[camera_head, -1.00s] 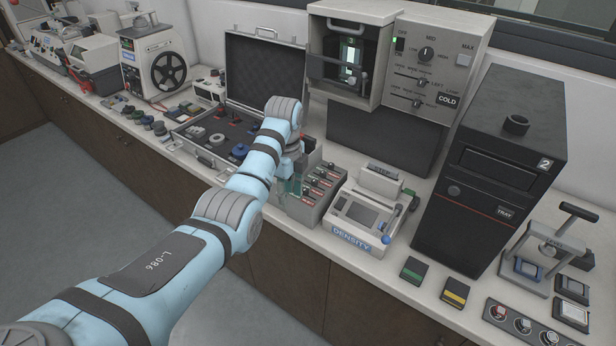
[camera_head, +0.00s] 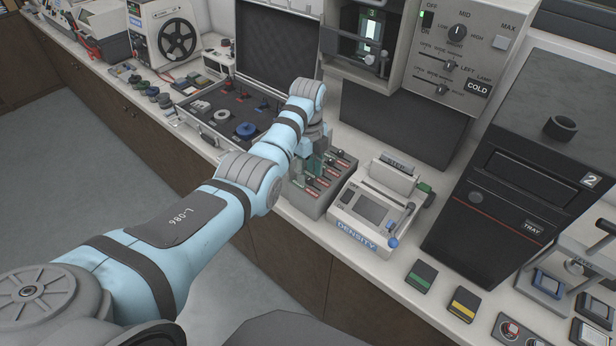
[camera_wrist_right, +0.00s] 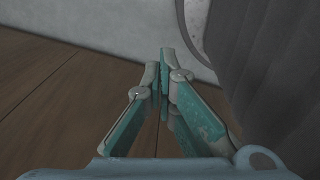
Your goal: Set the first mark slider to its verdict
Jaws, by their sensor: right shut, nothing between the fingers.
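A grey box with several sliders (camera_head: 322,192) stands on the bench, with red and green labels on its top; I take it for the mark slider box. My left arm comes in from the left, and my left gripper (camera_head: 302,168) is at the box's left end. Its teal fingers are partly hidden by the wrist, so I cannot tell whether they are open or touch a slider. The left end of the box is covered. In the right wrist view my right gripper (camera_wrist_right: 164,88) is shut and empty, facing brown cabinet panels and a pale floor.
The density device (camera_head: 372,213) stands right of the slider box. An open black case (camera_head: 215,142) lies behind my left arm. A green-marked block (camera_head: 421,276) and a yellow-marked block (camera_head: 464,304) lie near the front edge. A tall black unit (camera_head: 520,160) stands at right.

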